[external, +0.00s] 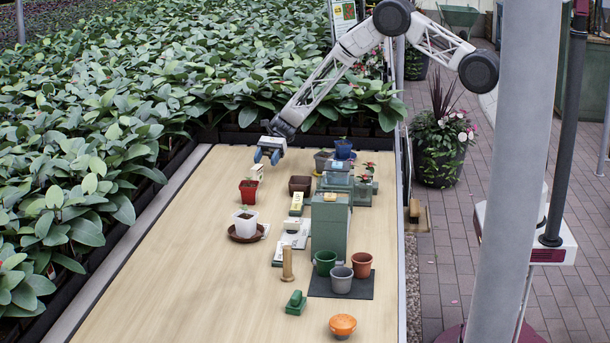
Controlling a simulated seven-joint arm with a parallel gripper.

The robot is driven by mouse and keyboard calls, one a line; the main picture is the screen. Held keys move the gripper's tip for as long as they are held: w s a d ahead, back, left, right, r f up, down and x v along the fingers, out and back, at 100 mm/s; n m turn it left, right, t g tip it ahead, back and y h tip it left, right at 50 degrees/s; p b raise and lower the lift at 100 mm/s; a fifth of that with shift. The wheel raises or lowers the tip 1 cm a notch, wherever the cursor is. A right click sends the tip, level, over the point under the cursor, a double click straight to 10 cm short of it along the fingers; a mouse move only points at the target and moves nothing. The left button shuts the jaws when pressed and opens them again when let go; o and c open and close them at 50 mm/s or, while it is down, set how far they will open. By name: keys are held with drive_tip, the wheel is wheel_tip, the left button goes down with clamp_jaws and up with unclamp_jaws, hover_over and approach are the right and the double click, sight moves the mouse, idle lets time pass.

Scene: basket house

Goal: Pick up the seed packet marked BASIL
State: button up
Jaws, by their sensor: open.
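My gripper (267,157) is at the far part of the table, pointing down, with its two blue fingertips apart and nothing visible between them. A small pale packet-like item (256,172) stands just below it and slightly left, close behind the red pot. A yellowish packet-like item (297,200) lies on a dark holder nearer the middle. Another small pale item with a yellow mark (330,197) is on top of the tall green block. The lettering on these is too small to read, so I cannot tell which one is marked BASIL.
A red pot (249,191), a white pot (245,223) on a brown saucer (232,236) and a tall green block (329,228) stand around the middle. Several pots stand on a dark mat (318,285). The table's left side (170,240) is clear.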

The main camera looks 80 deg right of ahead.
sight(257, 173)
drive_tip(key=shift+x, duration=1.3)
drive_tip(key=shift+x, duration=2.65)
drive_tip(key=shift+w+d+f, duration=0.1)
drive_tip(key=shift+w, duration=0.05)
drive_tip(key=c, duration=1)
drive_tip(key=shift+r, duration=5.05)
